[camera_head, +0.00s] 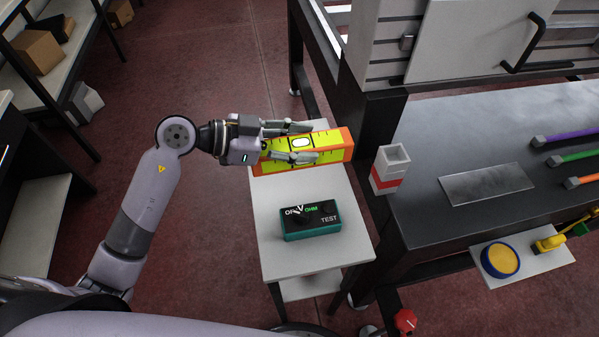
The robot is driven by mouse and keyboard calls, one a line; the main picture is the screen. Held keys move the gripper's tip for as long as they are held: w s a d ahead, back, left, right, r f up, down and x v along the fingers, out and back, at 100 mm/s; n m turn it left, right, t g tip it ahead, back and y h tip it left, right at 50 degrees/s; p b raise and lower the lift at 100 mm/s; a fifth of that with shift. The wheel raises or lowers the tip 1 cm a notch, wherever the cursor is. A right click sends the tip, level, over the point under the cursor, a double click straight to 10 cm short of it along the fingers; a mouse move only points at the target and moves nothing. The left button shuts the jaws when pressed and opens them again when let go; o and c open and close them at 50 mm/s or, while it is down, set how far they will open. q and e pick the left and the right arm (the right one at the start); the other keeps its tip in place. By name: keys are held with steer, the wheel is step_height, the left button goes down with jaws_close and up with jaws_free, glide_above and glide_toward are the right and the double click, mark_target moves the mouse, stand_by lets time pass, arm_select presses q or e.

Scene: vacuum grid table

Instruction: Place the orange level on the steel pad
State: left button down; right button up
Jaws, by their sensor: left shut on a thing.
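The orange level (346,147) has a yellow face with a round-ended vial in it. It is at the far end of a small white side table (272,225). My left gripper (308,143) is shut on the level, with one finger above and one below the vial. Whether the level touches the table top is hard to tell. The steel pad (487,183) is a flat grey plate lying bare on the dark bench top to the right. My right gripper is not in view.
A green tester box (311,221) stands on the side table. A grey and red holder (390,169) is at the dark bench's (440,130) left edge. Purple, green and orange-ended bars lie right of the pad. A shelf below holds a yellow-blue round thing (500,261).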

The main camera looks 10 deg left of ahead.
arm_select(q)
step_height(320, 180, down, 9)
steer(key=shift+f+b, duration=0.15)
steer(key=shift+b, duration=0.5)
steer(key=shift+f, duration=0.1)
steer(key=c, duration=1.3)
jaws_free()
steer(key=shift+f, duration=0.1)
steer(key=o, duration=0.4)
steer(key=shift+c, duration=0.2)
